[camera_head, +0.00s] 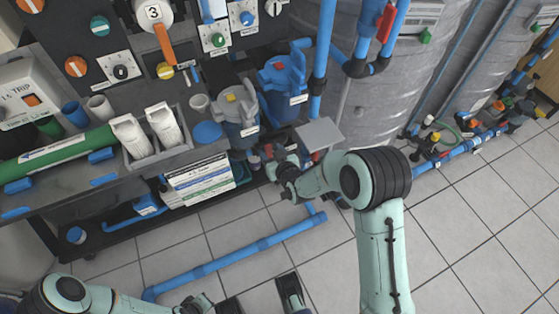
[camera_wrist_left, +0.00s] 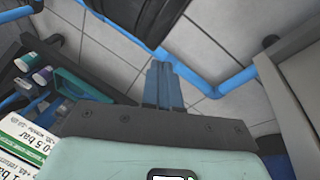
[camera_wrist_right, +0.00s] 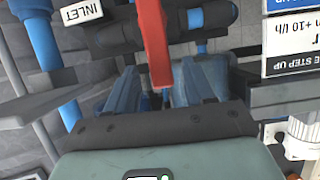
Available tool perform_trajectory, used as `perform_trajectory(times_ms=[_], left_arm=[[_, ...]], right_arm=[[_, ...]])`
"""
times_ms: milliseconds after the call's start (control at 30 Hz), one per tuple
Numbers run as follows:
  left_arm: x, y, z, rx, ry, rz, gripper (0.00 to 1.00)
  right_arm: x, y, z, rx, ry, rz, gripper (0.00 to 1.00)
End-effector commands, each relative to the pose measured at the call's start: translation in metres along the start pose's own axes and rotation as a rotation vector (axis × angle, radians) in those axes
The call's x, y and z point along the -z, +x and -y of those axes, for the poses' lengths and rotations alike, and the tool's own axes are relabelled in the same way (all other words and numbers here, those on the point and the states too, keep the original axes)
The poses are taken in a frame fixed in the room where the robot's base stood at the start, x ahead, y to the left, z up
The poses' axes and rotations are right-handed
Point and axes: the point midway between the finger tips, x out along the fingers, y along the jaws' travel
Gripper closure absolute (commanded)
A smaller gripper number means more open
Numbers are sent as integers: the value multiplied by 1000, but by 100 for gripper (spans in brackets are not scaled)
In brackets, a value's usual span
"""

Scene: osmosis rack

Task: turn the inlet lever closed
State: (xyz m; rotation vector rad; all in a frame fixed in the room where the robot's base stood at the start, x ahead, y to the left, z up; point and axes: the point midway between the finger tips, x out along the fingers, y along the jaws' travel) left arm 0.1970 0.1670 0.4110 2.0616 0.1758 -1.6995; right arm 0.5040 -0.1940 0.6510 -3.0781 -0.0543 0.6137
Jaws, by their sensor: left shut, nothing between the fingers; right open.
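In the right wrist view the red inlet lever (camera_wrist_right: 153,42) hangs down from a dark valve body on a pipe beside a white INLET label (camera_wrist_right: 82,11). Its lower end lies between the two blue fingertips of my right gripper (camera_wrist_right: 159,70). The gripper is open; I cannot tell whether a finger touches the lever. In the head view my right gripper (camera_head: 274,160) is low by the rack's right end, and the lever is not clear there. My left gripper (camera_wrist_left: 163,80) is shut and empty above the floor, away from the lever.
Blue pipe (camera_head: 240,256) runs along the tiled floor. A white instruction card (camera_head: 200,178) hangs at the rack front. Blue filter housings (camera_head: 285,82) stand above my right gripper. Another red handle (camera_head: 385,22) sits on a vertical pipe near grey tanks (camera_head: 435,70).

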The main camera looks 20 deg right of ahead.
Motion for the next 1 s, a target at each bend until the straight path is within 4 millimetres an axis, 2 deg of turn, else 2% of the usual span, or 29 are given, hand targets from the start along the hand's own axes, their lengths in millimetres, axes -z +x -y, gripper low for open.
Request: perform_trajectory(times_ms=[300,500,700,1000], left_arm=[[-22,-19,-6,-5,6,66,100],[-30,-25,-8,-6,8,93,100],[-34,-27,-9,-7,9,105,100],[-35,-27,-9,-7,9,105,100]], right_arm=[[3,-71,-1,-1,2,-1,47],[2,-106,0,-1,1,-2,47],[2,-121,0,0,1,-3,47],[1,-122,0,0,1,-2,47]])
